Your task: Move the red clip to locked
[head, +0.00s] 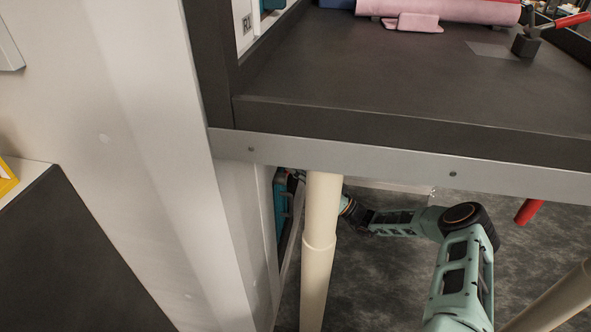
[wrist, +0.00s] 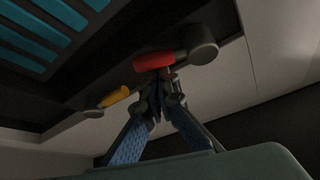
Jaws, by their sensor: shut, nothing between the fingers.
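In the wrist view, a red handle-like piece (wrist: 154,61), which I take to be the red clip, joins a dark round knob (wrist: 203,45) on the dark edge of a unit. My gripper (wrist: 160,80) is shut and empty, its fingertips right at the red piece's underside. I cannot tell whether they touch it. In the head view, my arm reaches under the bench, and my gripper is mostly hidden behind the cream leg. The red clip cannot be made out there.
A yellow handle (wrist: 115,96) sits left of the red one. Teal slats (wrist: 55,30) fill the unit's face. In the head view, a teal unit (head: 280,205) stands behind the cream leg (head: 319,245), beneath the bench's metal edge (head: 400,158). A red rod (head: 529,211) shows at right.

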